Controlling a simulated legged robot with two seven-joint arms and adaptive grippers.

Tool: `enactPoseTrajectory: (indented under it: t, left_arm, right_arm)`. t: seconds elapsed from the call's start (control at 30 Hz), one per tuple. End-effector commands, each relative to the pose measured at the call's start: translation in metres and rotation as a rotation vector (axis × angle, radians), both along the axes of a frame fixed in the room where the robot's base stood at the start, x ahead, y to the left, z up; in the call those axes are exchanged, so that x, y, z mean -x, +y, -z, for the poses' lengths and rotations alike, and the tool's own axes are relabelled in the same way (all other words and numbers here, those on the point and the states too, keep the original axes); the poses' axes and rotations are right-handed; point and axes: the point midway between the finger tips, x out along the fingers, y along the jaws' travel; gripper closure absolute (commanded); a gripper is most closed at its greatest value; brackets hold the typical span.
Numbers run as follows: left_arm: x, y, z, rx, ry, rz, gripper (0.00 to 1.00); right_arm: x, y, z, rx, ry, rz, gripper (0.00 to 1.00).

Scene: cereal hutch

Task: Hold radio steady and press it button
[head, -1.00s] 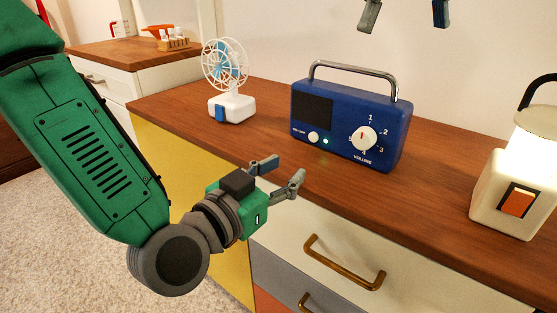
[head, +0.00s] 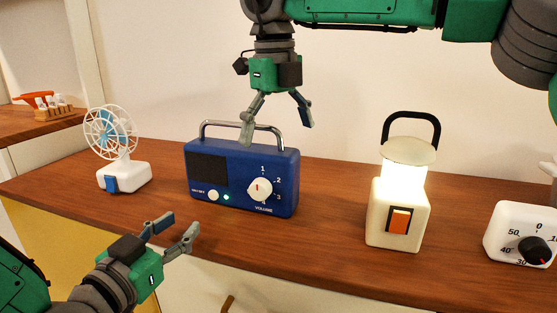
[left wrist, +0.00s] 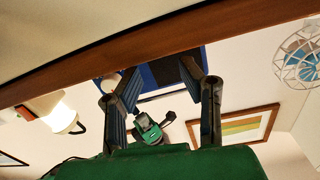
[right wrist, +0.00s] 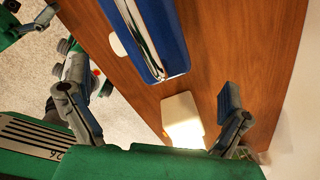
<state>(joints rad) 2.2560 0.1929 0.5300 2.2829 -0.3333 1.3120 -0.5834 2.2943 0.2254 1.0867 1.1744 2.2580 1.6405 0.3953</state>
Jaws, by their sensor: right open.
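The blue radio (head: 235,180) stands upright on the wooden cabinet top, with a chrome handle, a white volume dial (head: 260,189), a white button (head: 214,195) and a lit green light beside it. My right gripper (head: 279,131) is open and empty, pointing down just above the radio's handle; the right wrist view looks down on the radio's blue top and handle (right wrist: 143,38). My left gripper (head: 176,232) is open and empty in front of the cabinet edge, left of and below the radio. In the left wrist view the radio (left wrist: 165,72) shows partly behind the fingers.
A white fan (head: 120,163) stands left of the radio. A lit lantern (head: 400,205) and a white timer with a black dial (head: 522,235) stand to the right. The counter directly in front of the radio is clear.

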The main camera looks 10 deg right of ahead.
Motion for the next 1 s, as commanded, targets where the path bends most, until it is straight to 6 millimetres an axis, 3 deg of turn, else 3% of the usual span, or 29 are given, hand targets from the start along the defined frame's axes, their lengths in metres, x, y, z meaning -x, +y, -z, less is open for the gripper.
enactPoseTrajectory:
  t: [0.1,0.3,0.7,0.73,0.77,0.93,1.0]
  left_arm:
    - [0.0,0.0,0.0,0.0,0.0,0.0,0.66]
    - [0.0,0.0,0.0,0.0,0.0,0.0,0.66]
    - [0.0,0.0,0.0,0.0,0.0,0.0,0.66]
    - [0.0,0.0,0.0,0.0,0.0,0.0,0.66]
    - [0.0,0.0,0.0,0.0,0.0,0.0,0.66]
    - [0.0,0.0,0.0,0.0,0.0,0.0,0.66]
    - [0.0,0.0,0.0,0.0,0.0,0.0,0.66]
  right_arm:
    - [0.0,-0.001,0.023,0.001,0.004,-0.001,0.0]
    - [-0.001,-0.003,0.046,0.001,0.001,0.0,0.0]
    - [-0.001,-0.003,0.054,0.0,0.0,0.001,0.0]
    - [-0.001,-0.003,0.054,0.0,0.0,0.001,0.04]
    - [-0.001,-0.003,0.054,0.0,0.0,0.001,0.14]
    - [-0.001,-0.003,0.054,0.0,0.0,0.001,0.74]
    - [-0.002,-0.003,0.055,0.0,0.0,0.001,0.84]
